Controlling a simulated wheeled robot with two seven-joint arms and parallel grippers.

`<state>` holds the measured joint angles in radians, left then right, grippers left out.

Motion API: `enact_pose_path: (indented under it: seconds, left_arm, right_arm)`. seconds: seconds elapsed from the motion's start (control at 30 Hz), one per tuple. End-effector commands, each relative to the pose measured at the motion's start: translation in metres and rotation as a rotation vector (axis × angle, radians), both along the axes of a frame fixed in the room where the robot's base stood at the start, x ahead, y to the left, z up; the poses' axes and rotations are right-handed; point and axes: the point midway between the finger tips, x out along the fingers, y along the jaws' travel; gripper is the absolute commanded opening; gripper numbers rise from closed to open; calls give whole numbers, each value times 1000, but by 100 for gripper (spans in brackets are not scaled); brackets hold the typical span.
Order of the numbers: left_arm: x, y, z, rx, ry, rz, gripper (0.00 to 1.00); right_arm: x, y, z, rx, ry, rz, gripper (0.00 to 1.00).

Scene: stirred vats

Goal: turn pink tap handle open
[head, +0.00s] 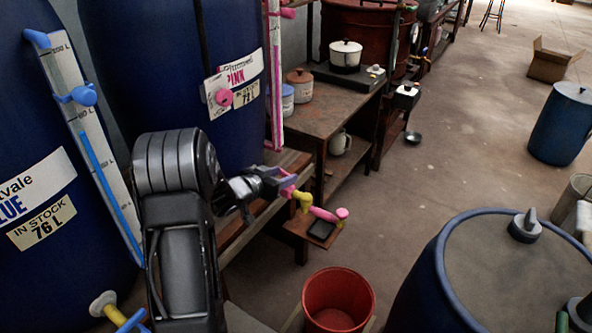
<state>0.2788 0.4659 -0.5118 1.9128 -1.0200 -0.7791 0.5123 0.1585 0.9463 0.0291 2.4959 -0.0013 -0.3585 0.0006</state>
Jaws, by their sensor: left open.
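The pink tap handle (325,214) is a pink bar with a round end, beside a yellow tap part (303,200) low in front of the pink-labelled vat (170,70). More pink (288,190) shows at the jaws, and I cannot tell which part of the tap it is. My left gripper (282,184) reaches in from the left and is open, with its fingertips at the tap. Whether they touch it I cannot tell. My arm hides part of the vat's lower side. My right gripper is not in view.
A red bucket (338,302) stands on the floor below the tap. A small wooden shelf (300,228) with a dark square sits under the tap. A blue lidded drum (520,275) fills the lower right. A wooden bench (325,115) with pots stands behind.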

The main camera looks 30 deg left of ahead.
Motion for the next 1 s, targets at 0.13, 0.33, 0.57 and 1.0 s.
enact_pose_path:
  seconds: [0.13,0.33,0.57,1.0]
  left_arm:
    - [-4,12,2,9,1,22,33]
    - [1,16,-5,13,9,28,33]
    - [28,18,-22,15,21,30,33]
    - [63,15,-42,14,27,23,33]
  right_arm:
    - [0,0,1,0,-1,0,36]
    - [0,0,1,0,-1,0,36]
    - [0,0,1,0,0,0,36]
    - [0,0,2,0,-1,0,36]
